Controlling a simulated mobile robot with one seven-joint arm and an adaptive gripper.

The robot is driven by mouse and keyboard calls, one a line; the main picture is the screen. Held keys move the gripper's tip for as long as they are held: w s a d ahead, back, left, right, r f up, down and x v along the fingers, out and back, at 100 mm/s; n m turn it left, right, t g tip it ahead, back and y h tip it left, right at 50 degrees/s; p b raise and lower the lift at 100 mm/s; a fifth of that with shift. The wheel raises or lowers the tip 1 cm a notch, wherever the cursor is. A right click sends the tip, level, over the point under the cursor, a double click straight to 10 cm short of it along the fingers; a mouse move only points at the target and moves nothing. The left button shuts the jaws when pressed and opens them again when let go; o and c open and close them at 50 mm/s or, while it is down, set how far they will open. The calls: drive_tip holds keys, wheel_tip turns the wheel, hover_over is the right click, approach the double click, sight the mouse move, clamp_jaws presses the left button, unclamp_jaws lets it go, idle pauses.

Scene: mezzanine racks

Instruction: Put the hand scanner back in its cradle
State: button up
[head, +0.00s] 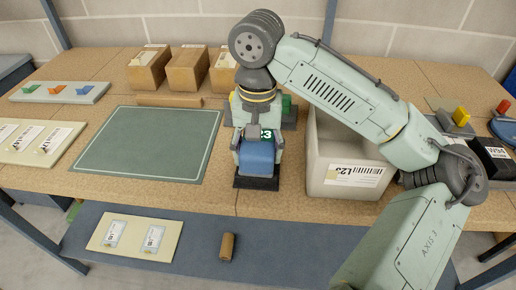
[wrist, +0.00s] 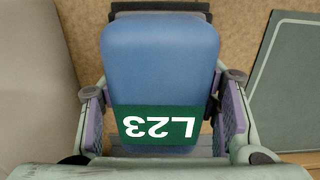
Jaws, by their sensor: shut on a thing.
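My gripper (wrist: 162,118) points down over the middle of the table and is shut on a blue block-like body with a green L23 label, which I take to be the hand scanner (head: 257,157). In the wrist view the scanner (wrist: 160,60) fills the space between the two purple-padded fingers. A dark part shows at its near end, low in the head view (head: 256,183). I cannot tell whether it touches the table. A dark grey piece with a green part (head: 289,112) stands just behind my gripper, partly hidden; I cannot tell whether it is the cradle.
A green mat (head: 150,145) lies clear to the left. Several brown boxes (head: 187,71) stand behind. A lower shelf holds a brown cylinder (head: 227,246).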

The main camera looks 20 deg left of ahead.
drive_tip(key=o, duration=1.4)
drive_tip(key=shift+o, duration=0.2)
drive_tip(key=shift+r, duration=0.1)
